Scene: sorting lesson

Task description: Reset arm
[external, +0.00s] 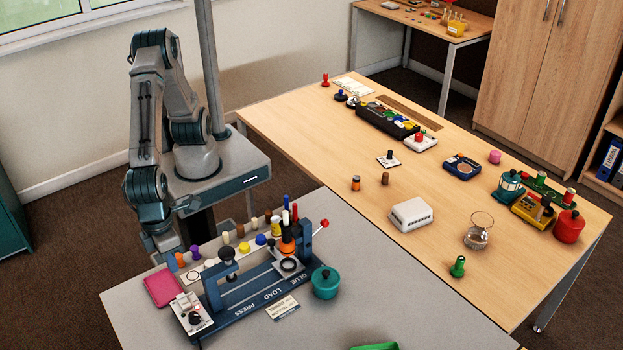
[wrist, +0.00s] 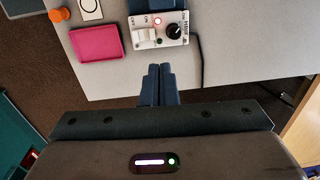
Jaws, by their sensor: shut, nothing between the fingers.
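My arm (external: 150,110) stands folded at the left in the external view, with its forearm bent down beside the near left edge of the grey table. My gripper shows in the wrist view (wrist: 156,72) with its two dark blue fingers together and nothing between them. It points toward the table edge, close to a pink tray (wrist: 97,43) and a white switch box (wrist: 158,30) with a black knob. In the external view the gripper's fingertips are hard to make out beyond the table edge.
The grey table (external: 400,300) holds a blue press (external: 265,290), the pink tray (external: 163,287), the switch box (external: 190,313), a teal pot (external: 325,282) and several small pegs. A wooden table (external: 320,150) with many objects stands to the right. Floor shows left of the grey table.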

